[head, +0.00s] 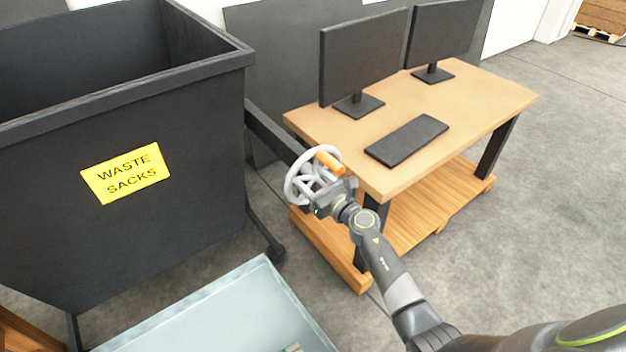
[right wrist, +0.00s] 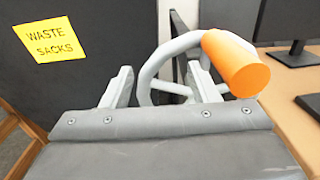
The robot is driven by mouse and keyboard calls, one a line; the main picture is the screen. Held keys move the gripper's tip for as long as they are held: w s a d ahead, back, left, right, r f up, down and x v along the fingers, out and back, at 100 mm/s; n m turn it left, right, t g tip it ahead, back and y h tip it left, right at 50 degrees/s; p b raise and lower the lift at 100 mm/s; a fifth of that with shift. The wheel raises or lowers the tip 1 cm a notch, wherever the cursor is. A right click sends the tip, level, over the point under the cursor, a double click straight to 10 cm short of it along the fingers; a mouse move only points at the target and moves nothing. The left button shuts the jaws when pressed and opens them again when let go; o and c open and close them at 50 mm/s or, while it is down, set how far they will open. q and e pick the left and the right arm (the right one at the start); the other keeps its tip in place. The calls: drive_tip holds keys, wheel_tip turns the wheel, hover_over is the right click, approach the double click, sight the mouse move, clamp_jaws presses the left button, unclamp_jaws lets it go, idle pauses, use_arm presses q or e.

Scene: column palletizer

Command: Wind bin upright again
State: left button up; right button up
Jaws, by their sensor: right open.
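The dark bin (head: 205,215) with a yellow "WASTE SACKS" label (head: 126,173) fills the left of the head view; I cannot tell its exact tilt. The label also shows in the right wrist view (right wrist: 50,39). A pale grey handwheel (head: 290,187) with an orange knob (head: 329,162) is at the bin's right side. My right gripper (head: 322,190) is open at the wheel. In the right wrist view its fingers stand apart before the wheel rim (right wrist: 147,72), and the orange knob (right wrist: 236,64) is right of the right finger, not between them. My left gripper is out of view.
A wooden desk (head: 450,105) with two monitors (head: 362,55) and a keyboard (head: 406,140) stands close right of the wheel. A pale, glassy-looking tray or container (head: 215,315) lies at the bottom. Grey floor (head: 545,190) is clear at the right.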

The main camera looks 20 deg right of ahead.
drive_tip(key=p+v, duration=0.1)
drive_tip(key=v, duration=1.1)
drive_tip(key=shift+p, duration=0.4)
drive_tip(key=s+d+f+m+g+h+b, duration=0.1)
drive_tip(key=s+d+f+m+g+h, duration=0.15)
drive_tip(key=s+f+m, duration=0.5)
drive_tip(key=s+d+f+m+g+h+b, duration=0.1)
drive_tip(key=s+d+f+m+h, duration=0.15)
drive_tip(key=f+m, duration=0.85)
drive_tip(key=s+d+f+m+g+h+b, duration=0.1)
drive_tip(key=s+d+f+m+g+h, duration=0.2)
drive_tip(key=f, duration=1)
drive_tip(key=s+f+m+g+b, duration=0.1)
drive_tip(key=s+f+m+g, duration=0.2)
drive_tip(key=s+f+m, duration=0.3)
drive_tip(key=s+f+m+g+b, duration=0.1)
drive_tip(key=s+f+m+g, duration=0.2)
drive_tip(key=s, duration=1.4)
drive_tip(key=s+f+m+g+b, duration=0.1)
drive_tip(key=s+f+m+g, duration=0.2)
drive_tip(key=s+f+m, duration=0.7)
drive_tip(key=shift+s+f+y, duration=0.4)
drive_tip(key=shift+s, duration=0.35)
